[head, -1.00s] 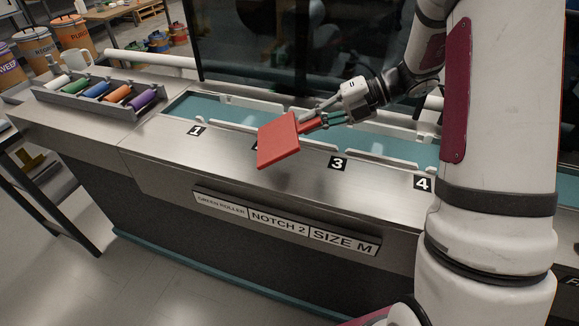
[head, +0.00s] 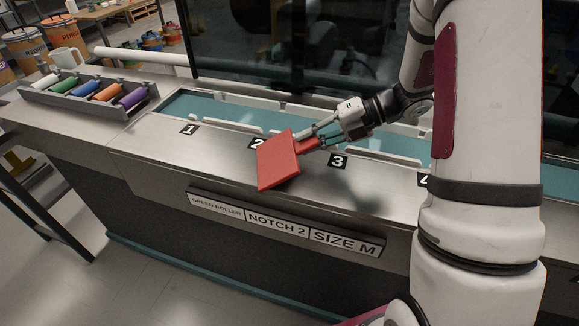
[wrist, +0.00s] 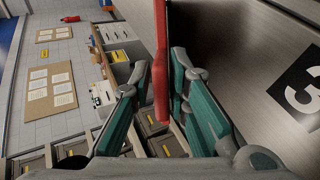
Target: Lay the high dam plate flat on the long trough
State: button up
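The red dam plate (head: 277,161) is held tilted in the air above the metal counter front, just right of the number 2 label. My gripper (head: 312,142) is shut on the plate's narrow red handle. In the wrist view the red plate (wrist: 160,60) stands edge-on between the teal fingers of my gripper (wrist: 160,85). The long trough (head: 205,106) is a teal-floored channel along the counter, with pale notched rails. My gripper and arm hide part of its right half. The plate is apart from the trough, on its near side.
Labels 1 (head: 189,128), 2 (head: 257,143) and 3 (head: 338,161) mark the trough's near edge. A dark glass panel (head: 300,45) rises behind the trough. A sign (head: 285,222) reads GREEN ROLLER, NOTCH 2, SIZE M.

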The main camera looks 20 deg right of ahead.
jog(key=shift+d, duration=0.1)
jog(key=p+v, duration=0.1)
jog(key=v, duration=0.6)
jog(key=shift+d+r+p, duration=0.2)
jog(key=shift+d+p, duration=0.15)
jog(key=shift+p, duration=0.05)
jog(key=shift+s, duration=0.1)
notch_tip(320, 180, up, 8)
jog(key=d+p, duration=0.2)
jog(key=shift+s+d+f, duration=0.25)
jog(key=shift+s, duration=0.2)
